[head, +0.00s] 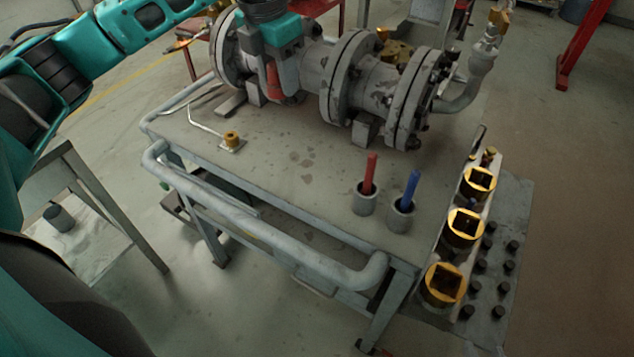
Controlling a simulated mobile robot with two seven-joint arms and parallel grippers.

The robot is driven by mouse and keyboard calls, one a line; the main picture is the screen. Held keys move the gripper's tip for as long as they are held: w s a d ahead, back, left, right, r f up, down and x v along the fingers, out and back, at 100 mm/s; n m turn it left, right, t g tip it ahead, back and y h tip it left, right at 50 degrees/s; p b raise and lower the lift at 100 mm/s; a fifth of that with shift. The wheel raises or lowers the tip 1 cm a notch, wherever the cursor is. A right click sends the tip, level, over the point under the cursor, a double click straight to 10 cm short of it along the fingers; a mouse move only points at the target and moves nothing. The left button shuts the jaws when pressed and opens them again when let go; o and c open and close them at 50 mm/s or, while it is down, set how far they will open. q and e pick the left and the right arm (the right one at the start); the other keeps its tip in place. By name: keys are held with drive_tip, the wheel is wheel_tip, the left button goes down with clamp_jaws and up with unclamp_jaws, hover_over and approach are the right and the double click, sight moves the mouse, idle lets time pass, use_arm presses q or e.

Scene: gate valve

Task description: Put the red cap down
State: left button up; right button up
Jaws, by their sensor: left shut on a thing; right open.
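My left gripper (277,85) comes down from the top of the head view over the bench, in front of the grey flanged pipe. It is shut on a small red-orange piece (273,78), which looks like the red cap and shows partly between the fingers. The fingers hide the rest of it, and I cannot tell whether it touches the pipe behind. The grey bench (285,165) lies below. My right gripper is not in view.
The flanged pipe (375,88) fills the bench's back. A brass fitting (232,139) sits on the left of the bench. Two grey cups hold a red rod (370,174) and a blue rod (410,190). Brass sockets (464,228) line the right side. The bench's middle is clear.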

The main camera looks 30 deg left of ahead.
sight(289, 169)
use_arm(q)
wheel_tip(289, 169, down, 20)
drive_tip(key=shift+r+b, duration=0.1)
drive_tip(key=shift+b, duration=0.45)
drive_tip(key=o, duration=1.1)
drive_tip(key=shift+r, duration=0.2)
wheel_tip(289, 169, up, 12)
drive_tip(key=s, duration=0.1)
drive_tip(key=shift+s+a+f+p, duration=0.2)
drive_tip(key=shift+s+p, duration=0.05)
drive_tip(key=shift+p, duration=0.1)
